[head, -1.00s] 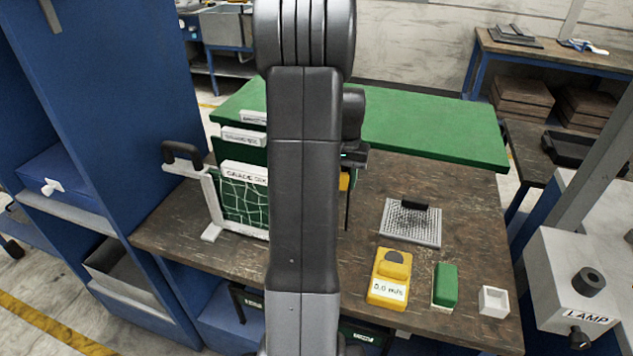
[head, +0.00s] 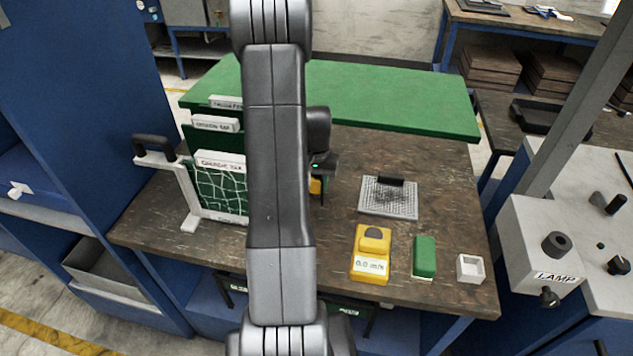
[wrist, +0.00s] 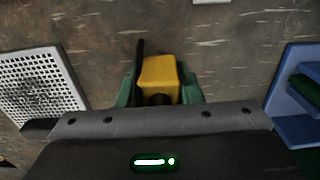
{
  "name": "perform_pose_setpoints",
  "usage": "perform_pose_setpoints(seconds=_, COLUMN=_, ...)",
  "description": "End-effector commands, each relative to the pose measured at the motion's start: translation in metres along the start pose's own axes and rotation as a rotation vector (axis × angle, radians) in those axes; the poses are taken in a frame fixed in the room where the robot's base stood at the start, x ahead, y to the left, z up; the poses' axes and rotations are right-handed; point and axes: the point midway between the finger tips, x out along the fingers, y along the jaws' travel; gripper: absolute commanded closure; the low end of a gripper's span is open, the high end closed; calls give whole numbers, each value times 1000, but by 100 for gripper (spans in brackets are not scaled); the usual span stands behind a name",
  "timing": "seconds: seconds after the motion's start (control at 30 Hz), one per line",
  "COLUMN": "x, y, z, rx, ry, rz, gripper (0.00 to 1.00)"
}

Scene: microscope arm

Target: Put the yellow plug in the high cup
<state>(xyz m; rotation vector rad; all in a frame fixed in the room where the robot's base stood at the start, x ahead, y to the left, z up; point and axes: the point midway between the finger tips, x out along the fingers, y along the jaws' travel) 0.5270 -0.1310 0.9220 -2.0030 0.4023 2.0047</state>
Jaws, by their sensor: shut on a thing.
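The yellow plug (wrist: 159,72) is a yellow block with a dark round part, held between the green fingers of my gripper (wrist: 160,92) in the wrist view. A bit of the yellow plug (head: 315,186) shows beside my arm in the head view. My arm hides most of the gripper there. The gripper is over the brown table (head: 345,225). A small open white square cup (head: 470,268) stands at the table's front right corner. I cannot tell whether it is the high cup; no other cup is clearly visible.
A perforated grey plate (head: 388,198) lies right of my gripper. A yellow meter (head: 371,254) and a green block (head: 424,257) stand near the front edge. The lamp box (head: 545,242) is beyond the right edge.

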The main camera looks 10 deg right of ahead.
Motion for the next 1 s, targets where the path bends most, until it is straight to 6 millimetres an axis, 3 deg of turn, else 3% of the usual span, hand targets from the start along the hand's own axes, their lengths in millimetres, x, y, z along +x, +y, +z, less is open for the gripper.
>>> perform_pose_setpoints(seconds=0.27, x=4, y=0, z=0, rx=0, ry=1, rz=0, gripper=92)
perform_pose_setpoints(seconds=0.3, x=2, y=0, z=0, rx=0, ry=1, rz=0, gripper=60)
perform_pose_setpoints(seconds=0.4, x=2, y=0, z=0, rx=0, ry=1, rz=0, gripper=46)
perform_pose_setpoints(seconds=0.77, x=-3, y=0, z=0, rx=0, ry=1, rz=0, gripper=46)
perform_pose_setpoints(seconds=1.0, x=-38, y=0, z=-2, rx=0, ry=8, rz=-2, gripper=46)
